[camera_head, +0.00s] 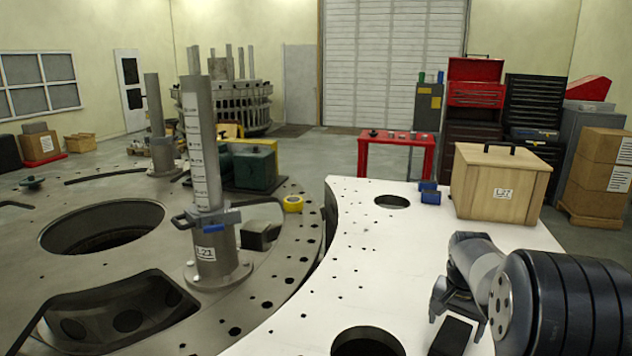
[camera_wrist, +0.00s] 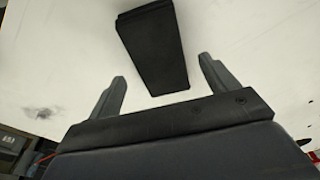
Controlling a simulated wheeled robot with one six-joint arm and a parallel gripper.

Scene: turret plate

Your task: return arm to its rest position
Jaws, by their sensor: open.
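My gripper (camera_head: 456,318) is at the lower right of the head view, low over the white plate (camera_head: 380,250). In the wrist view its two fingers (camera_wrist: 163,85) are spread apart with nothing between them. A black block (camera_wrist: 153,45) lies on the white surface just beyond the fingertips. In the head view the black block (camera_head: 451,337) shows just below the gripper. I cannot tell whether the fingers touch it. My arm extends in from the right edge.
The plate has round holes. A grey post (camera_head: 203,150) with a clamp stands on the turret ring at left. The plate's middle is clear.

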